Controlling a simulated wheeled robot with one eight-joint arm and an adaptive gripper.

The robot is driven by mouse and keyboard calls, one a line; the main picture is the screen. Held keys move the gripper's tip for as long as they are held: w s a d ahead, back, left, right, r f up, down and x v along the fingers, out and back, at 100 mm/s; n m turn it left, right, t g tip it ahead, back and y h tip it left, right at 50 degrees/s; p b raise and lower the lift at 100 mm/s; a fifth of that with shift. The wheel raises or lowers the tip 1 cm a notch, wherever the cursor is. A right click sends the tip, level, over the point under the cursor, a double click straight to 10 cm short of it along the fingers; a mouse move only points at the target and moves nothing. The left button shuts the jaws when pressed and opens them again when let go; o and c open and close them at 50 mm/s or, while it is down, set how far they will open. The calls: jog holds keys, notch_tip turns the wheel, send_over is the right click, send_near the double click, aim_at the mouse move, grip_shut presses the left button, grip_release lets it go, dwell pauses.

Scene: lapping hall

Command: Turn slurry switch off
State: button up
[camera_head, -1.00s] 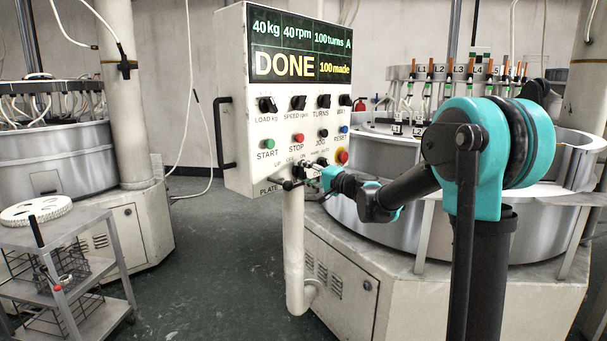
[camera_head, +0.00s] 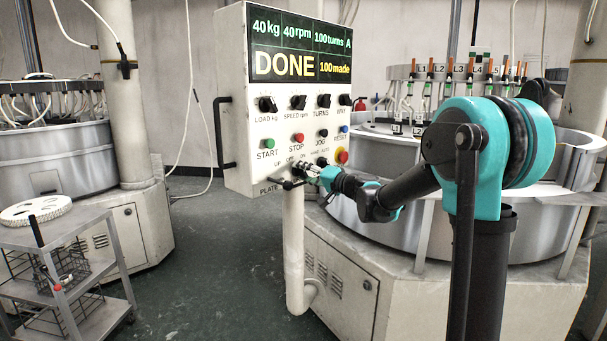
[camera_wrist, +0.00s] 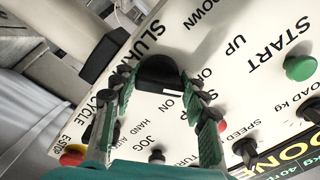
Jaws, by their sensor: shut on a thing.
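The panel (camera_head: 237,150) has a DONE display (camera_head: 297,54), several knobs, a green START button (camera_head: 269,143), a red STOP button (camera_head: 298,138) and a red emergency stop (camera_head: 342,156) near my gripper. A grey trolley (camera_head: 95,225) stands left; open floor lies between.

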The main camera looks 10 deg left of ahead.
jog(key=o, duration=1.2)
jog(key=v, duration=1.2)
jog(key=s+d+f+n+g+h, duration=0.1)
jog(key=s+f+n+g+h, duration=0.15)
jog(key=s+f, duration=0.85)
jog(key=s+d+f+m+g+h, duration=0.1)
jog(key=s+d+f+g+h, duration=0.3)
jog(key=s+d+f+h, duration=0.8)
jog(key=s+d+f, duration=0.6)
jog(key=s+f, duration=0.2)
jog(key=f, duration=0.1)
jog(key=shift+d+f, duration=0.2)
jog(key=shift+d, duration=0.15)
